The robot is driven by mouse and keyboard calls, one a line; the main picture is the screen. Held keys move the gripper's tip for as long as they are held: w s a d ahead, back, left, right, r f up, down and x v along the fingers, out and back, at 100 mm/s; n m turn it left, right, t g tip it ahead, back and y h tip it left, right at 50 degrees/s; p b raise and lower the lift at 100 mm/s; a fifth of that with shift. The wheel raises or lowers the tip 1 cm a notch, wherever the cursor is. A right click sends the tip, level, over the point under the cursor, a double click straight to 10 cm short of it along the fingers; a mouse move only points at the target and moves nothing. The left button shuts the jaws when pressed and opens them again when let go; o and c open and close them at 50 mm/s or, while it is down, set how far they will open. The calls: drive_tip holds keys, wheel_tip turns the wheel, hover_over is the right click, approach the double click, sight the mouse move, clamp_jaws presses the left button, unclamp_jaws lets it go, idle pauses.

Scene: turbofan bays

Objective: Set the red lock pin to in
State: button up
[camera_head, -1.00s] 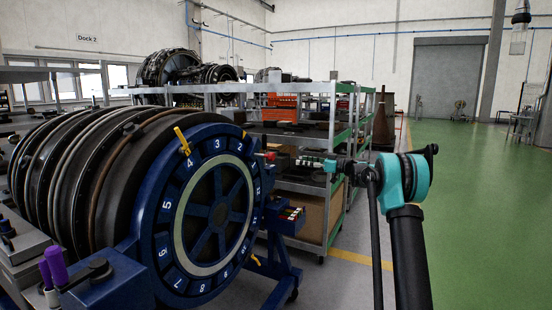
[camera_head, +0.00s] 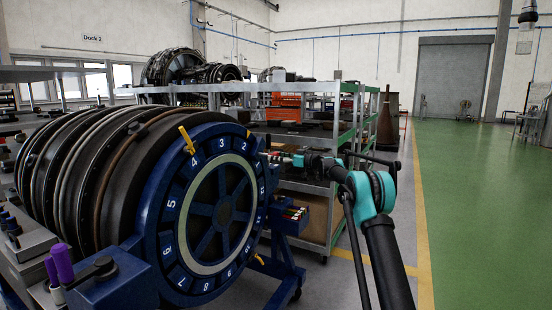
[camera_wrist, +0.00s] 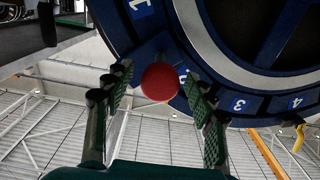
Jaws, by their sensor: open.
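The red lock pin shows as a round red knob (camera_wrist: 160,83) in the wrist view, seen nearly end-on beside the dark blue numbered ring (camera_wrist: 225,96). My gripper (camera_wrist: 160,92) is open, with one green-black finger on each side of the knob and gaps to both. In the head view, my gripper (camera_head: 306,161) reaches left towards the right rim of the blue ring (camera_head: 172,207). A small red spot shows at its tip there.
A ribbed dark engine casing (camera_head: 85,185) stands behind the ring. Yellow handles (camera_head: 187,140) stick out from the ring's edge. A metal shelf rack (camera_head: 318,200) stands behind my arm. The green floor (camera_head: 480,210) at right is clear.

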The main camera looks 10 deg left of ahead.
drive_tip(key=shift+w+a, duration=0.1)
drive_tip(key=shift+a, duration=0.15)
clamp_jaws()
idle(0.3)
